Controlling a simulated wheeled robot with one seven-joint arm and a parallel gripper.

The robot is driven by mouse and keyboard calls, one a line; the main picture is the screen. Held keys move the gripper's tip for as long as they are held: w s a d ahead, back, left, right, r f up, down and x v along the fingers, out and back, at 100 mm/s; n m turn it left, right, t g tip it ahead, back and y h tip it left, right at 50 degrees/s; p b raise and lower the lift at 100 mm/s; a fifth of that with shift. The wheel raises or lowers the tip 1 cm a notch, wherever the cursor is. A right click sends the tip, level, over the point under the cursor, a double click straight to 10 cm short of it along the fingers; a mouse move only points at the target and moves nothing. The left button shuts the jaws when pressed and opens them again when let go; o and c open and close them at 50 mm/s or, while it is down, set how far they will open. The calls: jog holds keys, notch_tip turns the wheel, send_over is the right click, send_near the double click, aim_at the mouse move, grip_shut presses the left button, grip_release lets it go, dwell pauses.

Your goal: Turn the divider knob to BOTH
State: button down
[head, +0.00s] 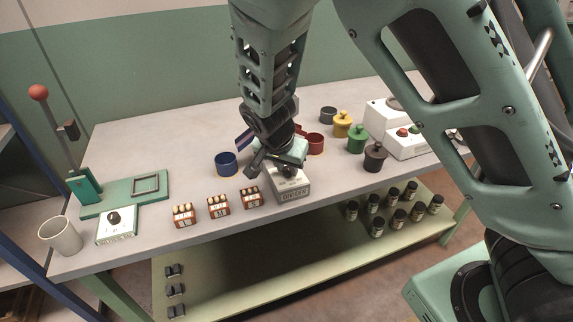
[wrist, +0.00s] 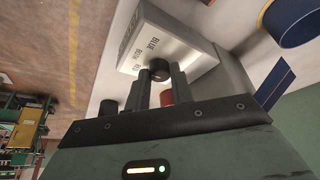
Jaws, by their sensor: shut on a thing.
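The divider box (head: 293,190) is a small light-grey box marked DIVIDER near the middle of the table's front edge. In the wrist view its pale face (wrist: 178,45) carries the words BLUE, BOTH and what looks like RED. The dark round divider knob (wrist: 160,68) sits on this face below the labels. My gripper (wrist: 160,78) is shut on the knob, one finger on each side. In the head view my gripper (head: 287,168) is over the box and hides the knob. I cannot tell which label the knob points to.
Blue (head: 227,164) and red (head: 316,144) round containers stand behind the box. Several small crates, such as one (head: 252,197), stand left of it. Yellow (head: 342,125), green (head: 357,139) and dark (head: 375,157) lidded pots stand right. A lever press (head: 85,187) is far left.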

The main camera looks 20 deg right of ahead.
jog(key=c, duration=1.2)
grip_release()
jog(key=shift+r, duration=0.1)
jog(key=p+v, duration=0.2)
jog(key=v, duration=1.5)
jog(key=shift+s, duration=0.15)
jog(key=s+f+n+g+y, duration=0.2)
jog(key=s+n+g+y, duration=0.1)
jog(key=s+n, duration=1.3)
jog(key=s+a, duration=0.1)
jog(key=s, duration=0.5)
jog(key=shift+n+y, duration=0.3)
jog(key=shift+y, duration=0.1)
